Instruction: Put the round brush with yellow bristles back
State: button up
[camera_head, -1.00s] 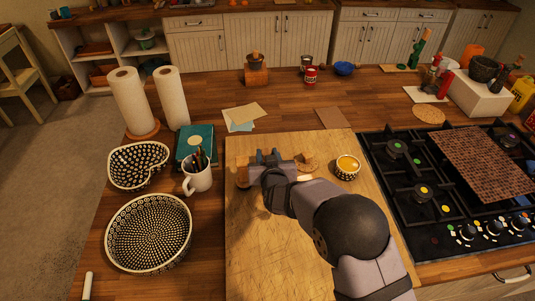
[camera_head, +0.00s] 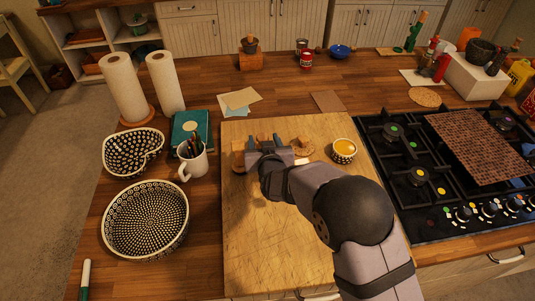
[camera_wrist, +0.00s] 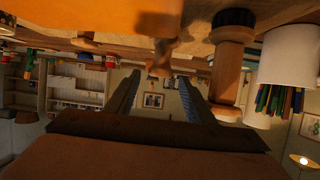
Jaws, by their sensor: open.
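My gripper (camera_head: 267,143) is open over the far left part of the cutting board (camera_head: 255,255). Its two fingers also show in the upside-down wrist view (camera_wrist: 159,80), apart, with nothing clearly held. A waisted wooden object (camera_wrist: 160,52) shows in line with the gap between them. A thicker wooden cylinder with a dark end (camera_wrist: 228,65) stands beside them; it appears to be the wooden piece (camera_head: 239,151) left of my gripper in the head view. A round tan object (camera_head: 302,147) lies right of my gripper. I cannot tell which is the brush; no yellow bristles show clearly.
A small patterned bowl with yellow contents (camera_head: 344,151) stands on the board's right. A mug of pens (camera_head: 192,160), a green book (camera_head: 190,128) and two patterned bowls are at left. The hob (camera_head: 440,200) is at right. The board's front left is clear.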

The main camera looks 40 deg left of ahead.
jog(key=b+v, duration=0.3)
jog(key=v, duration=0.7)
jog(key=shift+s+d+r, duration=0.1)
jog(key=shift+d, duration=0.1)
